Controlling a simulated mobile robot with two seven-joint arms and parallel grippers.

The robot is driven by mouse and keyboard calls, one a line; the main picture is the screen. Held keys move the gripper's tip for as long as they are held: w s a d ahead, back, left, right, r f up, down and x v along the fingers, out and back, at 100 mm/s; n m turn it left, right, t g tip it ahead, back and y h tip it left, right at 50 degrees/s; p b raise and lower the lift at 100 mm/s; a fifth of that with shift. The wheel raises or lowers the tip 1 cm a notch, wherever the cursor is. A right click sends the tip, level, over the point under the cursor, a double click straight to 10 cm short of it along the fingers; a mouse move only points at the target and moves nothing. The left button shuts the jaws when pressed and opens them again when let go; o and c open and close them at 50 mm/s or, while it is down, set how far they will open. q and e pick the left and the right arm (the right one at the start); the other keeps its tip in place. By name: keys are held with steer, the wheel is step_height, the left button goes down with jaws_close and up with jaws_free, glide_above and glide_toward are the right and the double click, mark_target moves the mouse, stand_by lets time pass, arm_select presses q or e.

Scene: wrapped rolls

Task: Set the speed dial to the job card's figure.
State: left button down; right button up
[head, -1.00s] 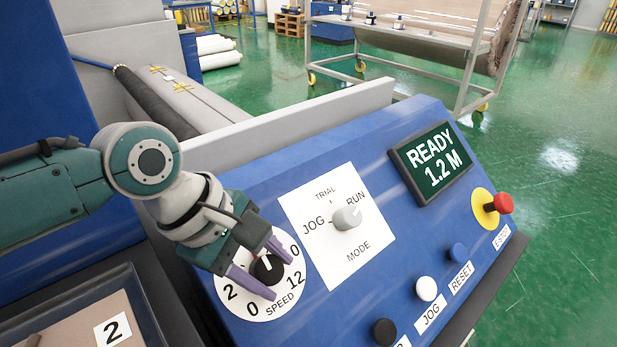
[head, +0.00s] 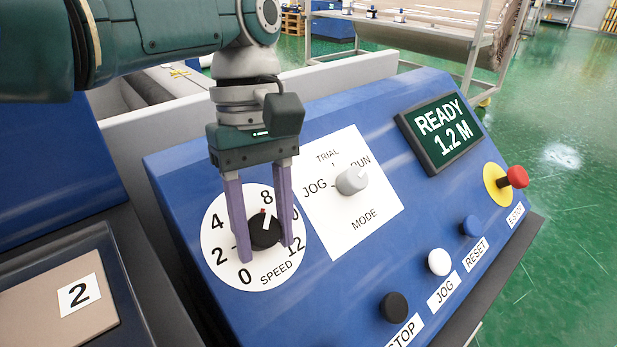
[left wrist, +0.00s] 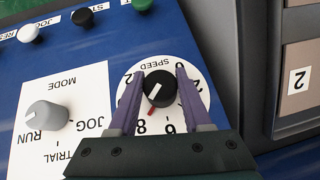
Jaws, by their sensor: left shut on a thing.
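The speed dial is a black knob (head: 265,232) with a white pointer line, on a round white plate (head: 222,268) with printed figures. The line points at about the 8, and a small red mark shows at the knob's edge. The dial also shows upside down in the left wrist view (left wrist: 160,89). My left gripper (head: 267,253) reaches down with its purple fingers on either side of the knob, shut on it. A white card reading 2 (head: 79,292) lies on a brown board at the left; I cannot tell whether it is the job card. My right gripper is not in view.
On the blue sloped panel, the grey mode knob (head: 352,180) stands close right of my gripper. A display (head: 440,133) reads READY 1.2 M. A red emergency stop (head: 513,177) and blue, white and black buttons (head: 394,306) line the right side.

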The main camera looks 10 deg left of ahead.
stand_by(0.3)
arm_select(q)
steer(key=shift+c, duration=1.7)
jaws_free()
steer(key=b+v, duration=0.1)
steer(key=v, duration=0.7)
steer(key=shift+w+r, duration=0.2)
steer(key=shift+r, duration=0.7)
